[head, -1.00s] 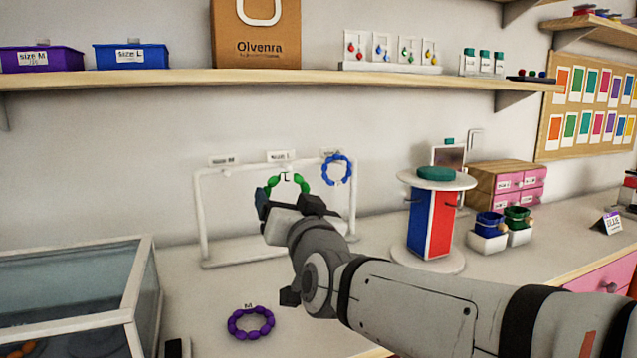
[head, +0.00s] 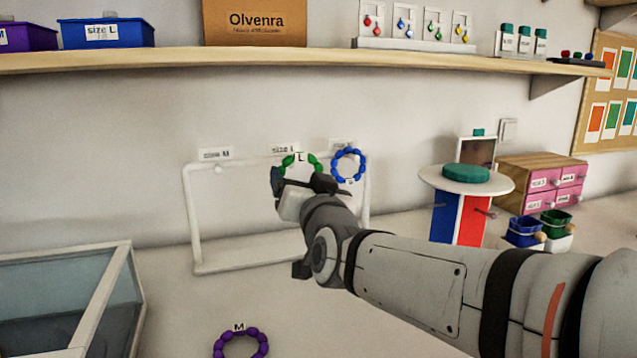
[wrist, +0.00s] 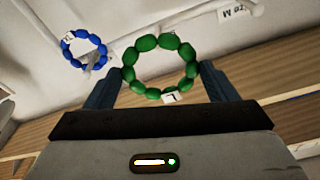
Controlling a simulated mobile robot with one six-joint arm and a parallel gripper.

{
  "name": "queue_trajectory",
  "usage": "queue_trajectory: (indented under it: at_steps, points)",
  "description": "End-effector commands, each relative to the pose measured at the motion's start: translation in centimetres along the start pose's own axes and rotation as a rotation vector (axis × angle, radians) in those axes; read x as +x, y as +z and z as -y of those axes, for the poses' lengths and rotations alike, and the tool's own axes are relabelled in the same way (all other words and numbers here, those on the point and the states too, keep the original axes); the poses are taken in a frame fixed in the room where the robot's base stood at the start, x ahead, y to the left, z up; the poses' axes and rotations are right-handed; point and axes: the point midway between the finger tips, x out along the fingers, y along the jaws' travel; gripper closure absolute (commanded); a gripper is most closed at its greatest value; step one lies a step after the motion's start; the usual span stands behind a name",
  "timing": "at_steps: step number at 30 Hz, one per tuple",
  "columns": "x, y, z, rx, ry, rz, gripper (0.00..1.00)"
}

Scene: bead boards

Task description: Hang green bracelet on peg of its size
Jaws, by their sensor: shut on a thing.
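The green bracelet (wrist: 192,69), a ring of green beads with an L tag, is held between the two fingers of my gripper (wrist: 160,88) in the wrist view. In the head view my gripper (head: 305,180) is in front of the white peg rack (head: 192,225), and the top of the green bracelet (head: 287,161) shows above it by the middle "size L" label (head: 284,149). The lower part is hidden by my gripper. Left of it is a peg (head: 218,169) under a "size M" label (head: 216,154). I cannot tell whether the bracelet touches a peg.
A blue bracelet (head: 348,166) hangs at the rack's right end. A purple bracelet (head: 240,343) with an M tag lies on the table in front. A glass-topped case (head: 70,290) stands at left, a round stand (head: 466,178) at right. A shelf (head: 330,58) runs above.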

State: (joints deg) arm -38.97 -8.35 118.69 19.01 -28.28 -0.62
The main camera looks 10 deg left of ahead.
Motion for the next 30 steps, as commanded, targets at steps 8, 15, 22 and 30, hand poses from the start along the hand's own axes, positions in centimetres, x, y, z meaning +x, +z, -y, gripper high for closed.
queue_trajectory:
  at_steps: [8,15,22,30]
  points:
    - [2.0,0.2,-0.2,-0.001,0.003,-0.001,0.44]
    - [3.7,0.3,-0.2,0.0,0.004,-0.001,0.44]
    - [5.3,0.6,-0.3,-0.001,0.005,-0.002,0.44]
    - [7.1,0.8,-0.4,-0.001,0.005,-0.001,0.44]
